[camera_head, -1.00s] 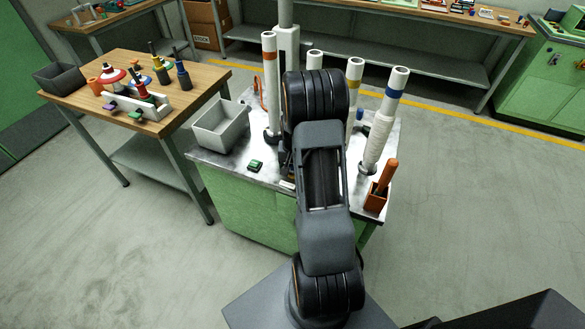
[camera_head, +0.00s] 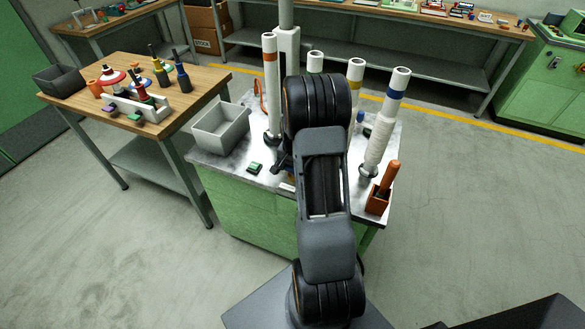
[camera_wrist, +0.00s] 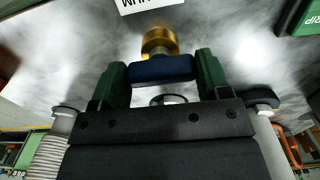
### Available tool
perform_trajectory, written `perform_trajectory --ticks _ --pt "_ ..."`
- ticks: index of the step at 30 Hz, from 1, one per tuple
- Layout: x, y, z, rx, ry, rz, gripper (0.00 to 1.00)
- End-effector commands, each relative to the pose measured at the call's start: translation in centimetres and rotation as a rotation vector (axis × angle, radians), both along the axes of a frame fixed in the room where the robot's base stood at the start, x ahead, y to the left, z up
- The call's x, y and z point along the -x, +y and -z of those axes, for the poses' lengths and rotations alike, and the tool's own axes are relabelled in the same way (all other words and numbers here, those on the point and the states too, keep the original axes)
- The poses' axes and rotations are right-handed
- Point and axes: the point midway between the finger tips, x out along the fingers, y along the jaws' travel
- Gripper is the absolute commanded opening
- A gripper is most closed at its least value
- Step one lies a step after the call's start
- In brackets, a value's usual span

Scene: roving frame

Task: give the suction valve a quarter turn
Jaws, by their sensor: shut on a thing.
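In the wrist view, the valve has a dark blue bar handle (camera_wrist: 162,70) in front of a round brass body (camera_wrist: 158,41). My gripper (camera_wrist: 162,78) has its two green fingers at the two ends of the blue handle and is shut on it. The handle lies crosswise in this view. In the head view my own arm hides the valve and most of the gripper. I cannot read from these frames which valve this is called.
A metal-topped green cabinet (camera_head: 240,205) carries tall white pipes, including a blue-banded one (camera_head: 384,120), a grey bin (camera_head: 221,128), a small green block (camera_head: 255,168) and an orange holder (camera_head: 378,198). A white label (camera_wrist: 148,4) lies beyond the valve. A wooden bench (camera_head: 75,98) stands left.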

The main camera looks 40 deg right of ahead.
Motion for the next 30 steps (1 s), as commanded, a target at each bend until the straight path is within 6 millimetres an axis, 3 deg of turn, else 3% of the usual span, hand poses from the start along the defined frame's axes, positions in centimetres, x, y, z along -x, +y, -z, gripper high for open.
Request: perform_trajectory --ticks 5,6,14,23,30 --pt "0.1 -0.1 0.0 0.0 0.001 0.007 0.47" --pt "0.1 -0.1 0.0 0.0 0.001 0.007 0.71" --pt "0.0 0.1 0.0 0.0 0.0 0.001 0.96" --pt "-0.1 0.1 -0.3 0.0 -0.001 -0.001 0.96" --pt "-0.1 0.1 -3.9 0.003 -0.005 -0.001 0.96"
